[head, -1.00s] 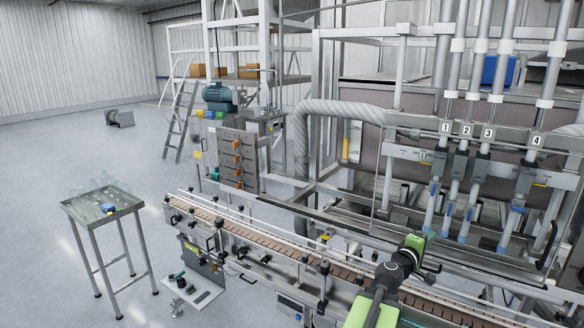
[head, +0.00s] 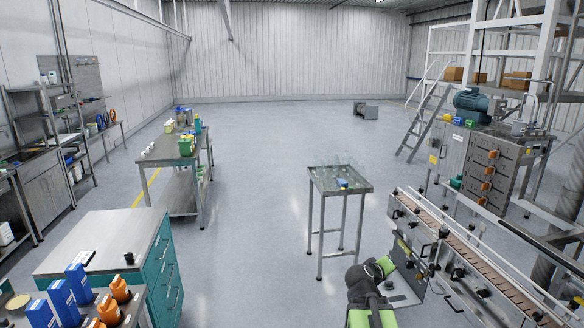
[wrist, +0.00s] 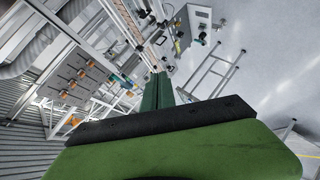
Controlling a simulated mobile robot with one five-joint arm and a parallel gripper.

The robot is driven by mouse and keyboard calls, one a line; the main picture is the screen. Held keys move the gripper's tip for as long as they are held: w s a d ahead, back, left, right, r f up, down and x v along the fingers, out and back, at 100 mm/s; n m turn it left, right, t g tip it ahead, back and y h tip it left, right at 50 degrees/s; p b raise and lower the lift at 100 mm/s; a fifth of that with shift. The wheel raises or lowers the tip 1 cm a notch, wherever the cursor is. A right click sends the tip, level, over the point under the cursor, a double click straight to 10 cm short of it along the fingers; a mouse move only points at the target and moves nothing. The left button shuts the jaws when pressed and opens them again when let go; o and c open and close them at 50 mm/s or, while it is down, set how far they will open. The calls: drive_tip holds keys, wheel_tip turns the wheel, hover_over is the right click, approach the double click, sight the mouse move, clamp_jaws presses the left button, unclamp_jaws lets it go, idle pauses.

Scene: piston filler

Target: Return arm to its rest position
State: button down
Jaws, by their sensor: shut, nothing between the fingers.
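My arm shows in green and black at the lower middle of the head view, in front of the small steel table and left of the conveyor. In the wrist view my gripper (wrist: 158,80) has its dark green fingers together with nothing between them. It is in free space, apart from the machine parts beyond it. In the head view the fingers are too small to make out at the end of the arm.
The conveyor (head: 478,262) runs along the right, beside a grey control cabinet (head: 490,173). The small steel table (head: 325,185) stands ahead. A teal drawer cabinet (head: 163,265) and blue and orange containers stand lower left. A workbench (head: 165,150) is farther back. Open floor lies between.

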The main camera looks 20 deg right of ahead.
drive_tip(key=a+f+g+y, duration=0.1)
drive_tip(key=a+f+y, duration=0.35)
drive_tip(key=a, duration=0.95)
drive_tip(key=a+f+g+y, duration=0.2)
drive_tip(key=a+f, duration=0.5)
drive_tip(key=a, duration=0.7)
drive_tip(key=s+a+f+g+y, duration=0.2)
drive_tip(key=s+a+g+y, duration=0.2)
drive_tip(key=s, duration=0.5)
drive_tip(key=shift+s+a+f+m+b, duration=0.3)
drive_tip(key=shift+a+b, duration=0.1)
drive_tip(key=shift+a, duration=0.85)
